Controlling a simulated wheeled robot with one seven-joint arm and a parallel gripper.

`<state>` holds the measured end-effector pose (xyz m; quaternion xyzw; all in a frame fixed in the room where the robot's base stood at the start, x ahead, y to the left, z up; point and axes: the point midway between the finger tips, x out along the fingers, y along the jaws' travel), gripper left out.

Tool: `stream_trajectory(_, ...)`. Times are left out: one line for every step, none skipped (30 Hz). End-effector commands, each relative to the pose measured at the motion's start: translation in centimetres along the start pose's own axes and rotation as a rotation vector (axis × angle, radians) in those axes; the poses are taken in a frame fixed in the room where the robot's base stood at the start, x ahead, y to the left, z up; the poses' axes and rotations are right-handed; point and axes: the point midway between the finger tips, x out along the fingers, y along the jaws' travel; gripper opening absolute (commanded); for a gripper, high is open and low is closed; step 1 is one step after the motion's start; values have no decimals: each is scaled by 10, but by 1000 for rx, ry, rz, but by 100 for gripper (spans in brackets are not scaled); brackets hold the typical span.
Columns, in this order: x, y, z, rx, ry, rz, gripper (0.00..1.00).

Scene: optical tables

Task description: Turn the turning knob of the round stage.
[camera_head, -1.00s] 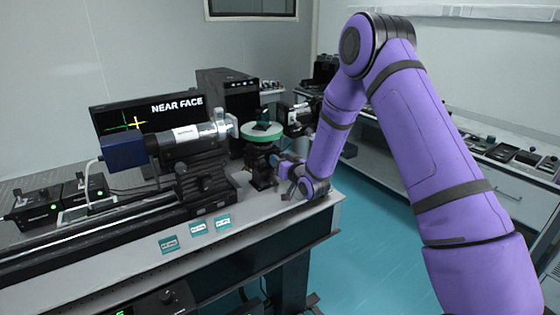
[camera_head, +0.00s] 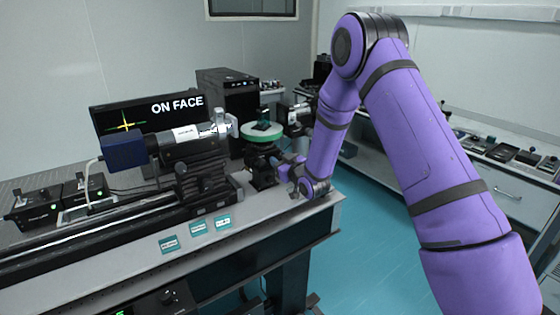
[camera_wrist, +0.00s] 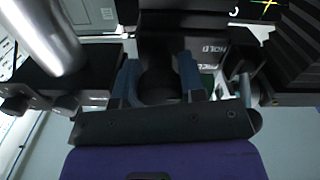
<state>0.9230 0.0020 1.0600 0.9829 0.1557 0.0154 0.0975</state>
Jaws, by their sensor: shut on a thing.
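The round stage (camera_head: 262,132), with a pale top and a green rim, stands on a black mount near the right end of the bench. A small dark piece with a green tint sits on its top. My gripper (camera_head: 285,168) is low at the front right of the stage mount. In the wrist view, my gripper (camera_wrist: 158,82) has its two bluish fingers on either side of the dark round turning knob (camera_wrist: 158,76), shut on it. The knob is hidden by my gripper in the head view.
A silver and blue tube instrument (camera_head: 190,133) on a black rail stands left of the stage. Small teal labels (camera_head: 198,228) lie on the bench front.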

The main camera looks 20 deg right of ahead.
Motion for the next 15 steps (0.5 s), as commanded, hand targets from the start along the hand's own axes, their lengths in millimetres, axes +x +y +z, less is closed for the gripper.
stream_trajectory(0, 0, 0, 0, 0, 0, 42)
stream_trajectory(0, 0, 0, 0, 0, 0, 49)
stream_trajectory(0, 0, 0, 1, 0, 0, 58)
stream_trajectory(0, 0, 0, 1, 0, 0, 63)
stream_trajectory(0, 0, 0, 1, 0, 0, 63)
stream_trajectory(0, 0, 0, 1, 0, 0, 63)
stream_trajectory(0, 0, 0, 1, 0, 0, 63)
stream_trajectory(0, 0, 0, 1, 0, 0, 63)
stream_trajectory(0, 0, 0, 1, 0, 0, 63)
stream_trajectory(0, 0, 0, 1, 0, 0, 63)
stream_trajectory(0, 0, 0, 1, 0, 0, 63)
stream_trajectory(0, 0, 0, 1, 0, 0, 63)
stream_trajectory(-1, 0, 0, 1, 0, 0, 63)
stream_trajectory(-2, 0, 0, 1, 0, 0, 63)
stream_trajectory(-5, 0, 0, 1, -1, 0, 63)
